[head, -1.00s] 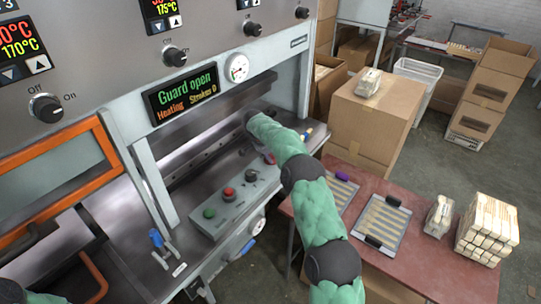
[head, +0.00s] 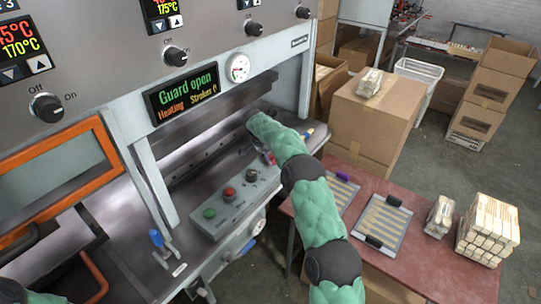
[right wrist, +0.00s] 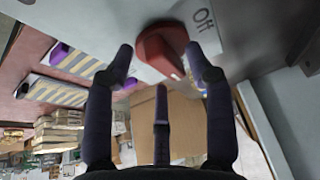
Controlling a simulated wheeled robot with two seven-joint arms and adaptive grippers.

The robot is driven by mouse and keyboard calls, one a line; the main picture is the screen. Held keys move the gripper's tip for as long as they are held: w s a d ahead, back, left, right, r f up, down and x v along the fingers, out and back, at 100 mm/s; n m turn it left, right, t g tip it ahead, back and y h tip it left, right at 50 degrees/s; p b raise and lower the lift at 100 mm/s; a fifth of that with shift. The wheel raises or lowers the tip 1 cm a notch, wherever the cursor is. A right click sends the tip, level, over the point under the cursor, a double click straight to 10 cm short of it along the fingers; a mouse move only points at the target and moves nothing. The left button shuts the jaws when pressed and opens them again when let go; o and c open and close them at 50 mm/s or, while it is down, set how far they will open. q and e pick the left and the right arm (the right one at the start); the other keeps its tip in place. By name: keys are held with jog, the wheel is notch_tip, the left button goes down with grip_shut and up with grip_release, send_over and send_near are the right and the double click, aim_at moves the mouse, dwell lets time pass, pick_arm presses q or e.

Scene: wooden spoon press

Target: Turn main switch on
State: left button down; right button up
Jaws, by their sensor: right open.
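The main switch is a red rotary knob (right wrist: 165,48) on a pale plate with the word "Off" beside it in the right wrist view. My right gripper (right wrist: 160,65) is open, its dark fingers spread below and on both sides of the knob; I cannot tell whether they touch it. In the head view my green right arm reaches the right end of the press, and its gripper is mostly hidden there. A small red part beside the wrist (head: 269,157) looks like this knob. At the bottom left only a sliver of my left arm shows, not its gripper.
The press display (head: 186,92) reads "Guard open" and "Heating". A box with green and red buttons (head: 229,192) lies left of my right arm. A red table (head: 420,270) with trays and bundled sticks stands to the right, a cardboard box (head: 370,125) behind it.

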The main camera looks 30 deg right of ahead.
jog(key=v, duration=1.1)
jog(key=shift+r, duration=0.2)
jog(key=shift+s+a, duration=0.1)
jog(key=shift+a, duration=0.05)
